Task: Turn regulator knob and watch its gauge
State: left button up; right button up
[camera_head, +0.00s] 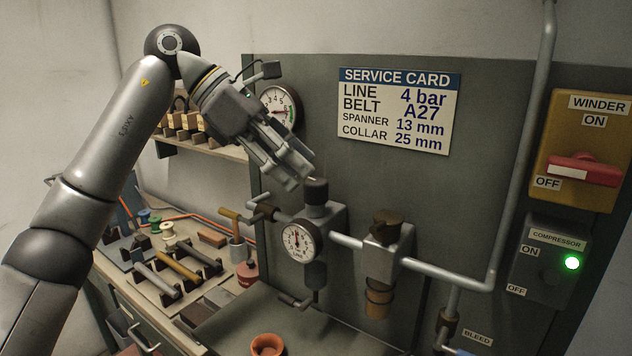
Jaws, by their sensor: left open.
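The regulator knob (316,190) is a dark cylinder on top of the grey regulator body, mounted on the pipe. Its round white gauge (299,241) faces me just below and left of the knob; the needle points roughly upward, the numbers too small to read. My left gripper (294,172) comes in from the upper left, open, with its fingertips a little above and left of the knob. It appears apart from the knob. My right gripper is not in view.
A second gauge (280,106) is partly hidden behind my left gripper. A service card (395,111) reads "LINE 4 bar". A filter unit (384,248) hangs on the pipe to the right. The winder switch (583,170) and lit compressor switch are far right. A cluttered bench lies lower left.

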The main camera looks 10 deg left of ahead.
aim_at(313, 180)
pick_arm(q)
jog(key=shift+x, duration=2.6)
jog(key=shift+r, duration=0.1)
jog(key=c, duration=0.7)
